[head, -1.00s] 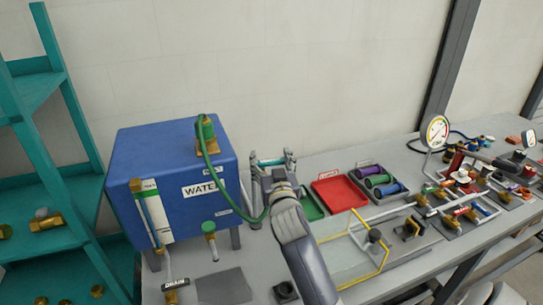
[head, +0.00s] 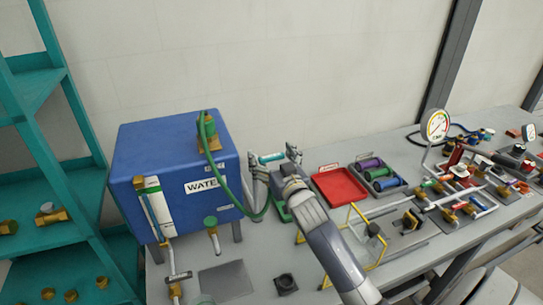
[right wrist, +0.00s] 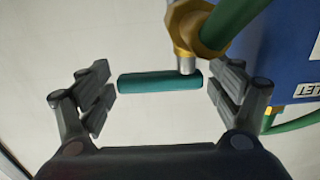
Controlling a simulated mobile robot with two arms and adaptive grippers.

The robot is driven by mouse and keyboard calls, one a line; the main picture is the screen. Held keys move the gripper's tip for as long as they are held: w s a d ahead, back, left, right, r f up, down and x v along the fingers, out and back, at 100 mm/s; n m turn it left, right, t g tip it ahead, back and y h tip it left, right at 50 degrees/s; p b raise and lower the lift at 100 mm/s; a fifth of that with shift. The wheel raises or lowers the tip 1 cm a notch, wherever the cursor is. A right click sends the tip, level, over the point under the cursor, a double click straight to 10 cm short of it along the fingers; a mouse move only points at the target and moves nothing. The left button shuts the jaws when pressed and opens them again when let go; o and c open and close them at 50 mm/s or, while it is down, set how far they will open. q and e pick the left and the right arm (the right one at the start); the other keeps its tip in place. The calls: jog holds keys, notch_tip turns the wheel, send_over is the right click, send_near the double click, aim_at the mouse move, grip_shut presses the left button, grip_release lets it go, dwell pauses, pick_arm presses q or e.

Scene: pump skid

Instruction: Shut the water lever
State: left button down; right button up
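The water lever's teal grip (head: 271,157) shows to the right of the blue water tank (head: 172,165). In the right wrist view the teal grip (right wrist: 158,82) lies crosswise between my fingers, joined by a short metal stem to a brass fitting (right wrist: 196,30) with green hose. My right gripper (head: 275,155) is open, one finger beyond each end of the grip. Gaps show at both ends in the right wrist view (right wrist: 160,88), so it is not clamped. My left gripper is not in view.
A green hose (head: 232,195) loops down the tank's right side close to my gripper. A red tray (head: 341,184) and a rack of coloured spools (head: 383,178) stand to the right. A yellow frame (head: 378,243) lies near my right forearm. The wall is behind.

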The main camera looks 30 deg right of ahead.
jog(key=shift+s+r, duration=0.1)
jog(key=shift+s, duration=0.05)
jog(key=shift+s+a, duration=0.1)
jog(key=shift+s, duration=0.15)
jog(key=v, duration=1.1)
jog(key=shift+s, duration=0.15)
